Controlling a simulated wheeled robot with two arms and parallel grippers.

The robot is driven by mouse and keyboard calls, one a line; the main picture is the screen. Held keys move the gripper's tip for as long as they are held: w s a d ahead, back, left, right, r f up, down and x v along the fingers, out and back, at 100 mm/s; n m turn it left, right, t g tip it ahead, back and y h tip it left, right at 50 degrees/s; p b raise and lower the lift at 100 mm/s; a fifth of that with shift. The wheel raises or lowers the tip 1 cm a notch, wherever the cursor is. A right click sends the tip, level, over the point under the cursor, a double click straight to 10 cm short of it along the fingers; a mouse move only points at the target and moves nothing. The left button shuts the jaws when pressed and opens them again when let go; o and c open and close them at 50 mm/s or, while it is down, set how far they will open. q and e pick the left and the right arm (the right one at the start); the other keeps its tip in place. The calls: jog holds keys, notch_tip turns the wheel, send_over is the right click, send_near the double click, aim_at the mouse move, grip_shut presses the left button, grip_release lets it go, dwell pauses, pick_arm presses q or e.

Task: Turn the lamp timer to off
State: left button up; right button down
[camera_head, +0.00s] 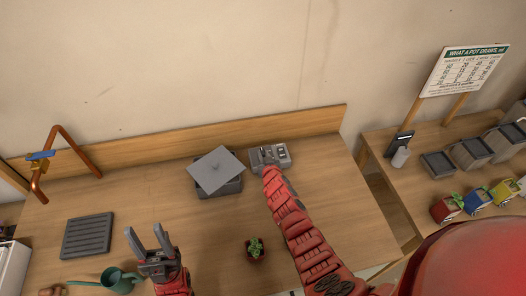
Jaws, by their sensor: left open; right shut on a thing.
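A grey box with small dark and light parts on top, which looks like the lamp timer (283,152), sits near the back of the wooden table, right of centre. My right gripper (268,168) is at its front left part and is shut on a part of it, likely a knob. The arm and gripper cover that part, so the dial setting cannot be read. My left gripper (149,234) is open and empty, above the front of the table, well away from the timer.
A dark box with a tilted grey lid (216,170) stands just left of the timer. A small potted plant (256,248) is near my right arm. A slatted grey tray (88,236), green watering can (118,279) and copper pipe (64,140) are left. A second table (428,208) holds pots.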

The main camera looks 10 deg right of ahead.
dwell(0.5)
jog(key=c, duration=0.8)
grip_release()
jog(key=shift+s, duration=0.15)
jog(key=shift+s+d+r, duration=0.1)
jog(key=shift+s+r, duration=0.05)
jog(key=shift+s, duration=0.05)
jog(key=b+v, duration=0.5)
jog(key=v, duration=1.1)
jog(key=shift+s+r, duration=0.15)
jog(key=shift+s, duration=0.2)
